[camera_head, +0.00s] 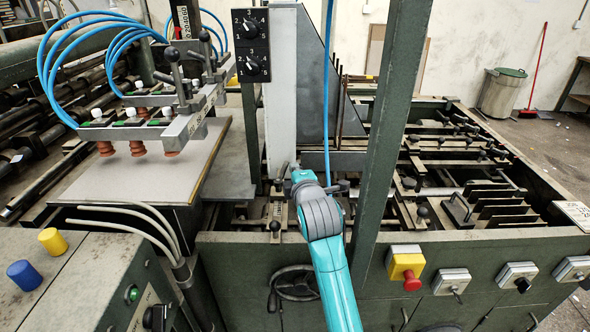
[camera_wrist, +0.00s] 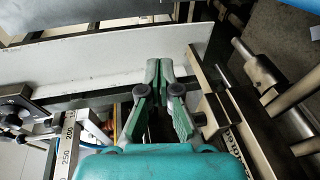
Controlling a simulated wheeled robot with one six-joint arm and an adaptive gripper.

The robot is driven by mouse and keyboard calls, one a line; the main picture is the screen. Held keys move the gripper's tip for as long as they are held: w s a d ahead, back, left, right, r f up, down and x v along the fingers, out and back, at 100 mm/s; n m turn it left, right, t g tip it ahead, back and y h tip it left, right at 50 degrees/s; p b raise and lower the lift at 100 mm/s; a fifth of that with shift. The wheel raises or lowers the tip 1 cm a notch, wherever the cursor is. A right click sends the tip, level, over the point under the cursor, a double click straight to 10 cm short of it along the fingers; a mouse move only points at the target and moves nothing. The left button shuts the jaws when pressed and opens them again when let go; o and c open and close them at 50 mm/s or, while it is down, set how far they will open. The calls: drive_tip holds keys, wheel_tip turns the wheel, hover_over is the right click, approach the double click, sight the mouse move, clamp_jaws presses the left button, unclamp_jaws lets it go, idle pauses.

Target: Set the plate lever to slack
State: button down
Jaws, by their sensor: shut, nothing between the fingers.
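My gripper (camera_head: 302,177) is in the middle of the head view, against the foot of a pale upright post (camera_head: 279,120) and above the machine bed. In the wrist view my gripper's green fingers (camera_wrist: 165,72) are together, with nothing seen between them, close to a long pale plate (camera_wrist: 100,62). No part is clearly marked as the plate lever, and I cannot tell which one it is. A small black-knobbed lever (camera_head: 275,227) stands just below and left of my gripper. My arm and gripper hide part of the bed there.
A grey board stack (camera_head: 150,165) lies under suction cups at left. A dark green post (camera_head: 392,130) rises right of my arm. The front rail carries a red stop button (camera_head: 411,281) and several switches. A handwheel (camera_head: 296,283) is below. A ruler (camera_wrist: 66,150) shows in the wrist view.

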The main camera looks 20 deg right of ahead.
drive_tip(key=v, duration=0.6)
drive_tip(key=shift+s, duration=0.3)
drive_tip(key=shift+a, duration=0.1)
